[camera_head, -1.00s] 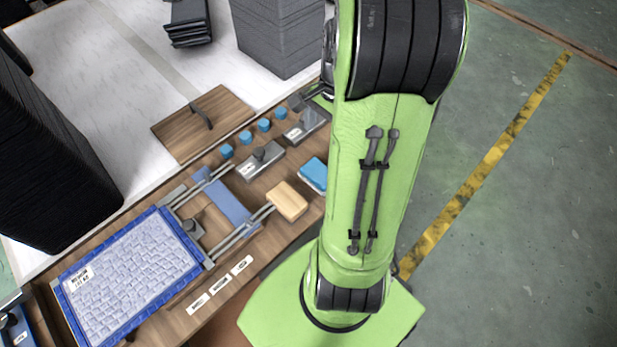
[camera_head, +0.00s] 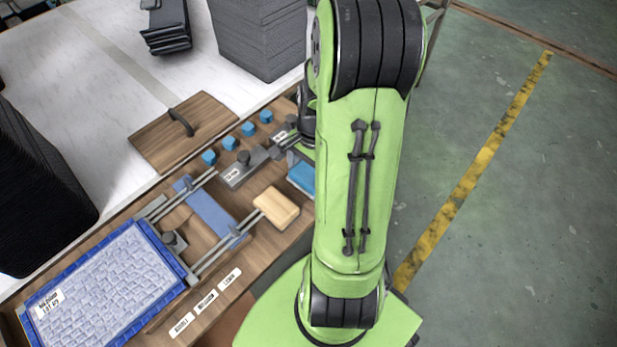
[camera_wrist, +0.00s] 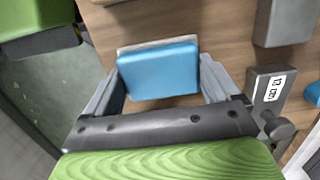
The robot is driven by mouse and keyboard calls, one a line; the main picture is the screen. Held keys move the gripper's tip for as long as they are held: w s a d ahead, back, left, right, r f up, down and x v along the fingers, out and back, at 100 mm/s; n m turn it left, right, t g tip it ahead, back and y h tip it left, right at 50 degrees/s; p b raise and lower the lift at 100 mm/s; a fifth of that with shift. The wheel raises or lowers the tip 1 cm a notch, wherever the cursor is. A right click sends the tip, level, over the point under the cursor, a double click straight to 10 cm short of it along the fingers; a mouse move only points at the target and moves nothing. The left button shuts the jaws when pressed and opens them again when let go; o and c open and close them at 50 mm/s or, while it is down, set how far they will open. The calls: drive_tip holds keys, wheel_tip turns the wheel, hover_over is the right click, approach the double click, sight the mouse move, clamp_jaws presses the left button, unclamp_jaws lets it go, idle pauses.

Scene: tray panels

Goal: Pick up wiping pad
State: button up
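The wiping pad, which I take to be the blue block with a pale base (camera_head: 302,177), lies on the wooden board, partly hidden behind my arm in the head view. In the wrist view the blue pad (camera_wrist: 158,72) lies between the two grey fingers of my gripper (camera_wrist: 161,66). The fingers are spread apart, one on each side of the pad. I cannot tell how high they are above it. In the head view my gripper is mostly hidden by my arm.
A tan block (camera_head: 276,208) lies left of the pad. Grey blocks with knobs (camera_head: 243,168) and several small blue pieces (camera_head: 229,143) stand behind. A blue-rimmed tray (camera_head: 28,322) and a rail frame with a blue bar (camera_head: 211,208) are at left. Dark stacks (camera_head: 262,40) stand farther back.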

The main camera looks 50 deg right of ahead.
sight(309, 173)
drive_tip(key=c, duration=0.5)
drive_tip(key=shift+o, duration=0.2)
wheel_tip(309, 173, up, 10)
drive_tip(key=p, duration=0.4)
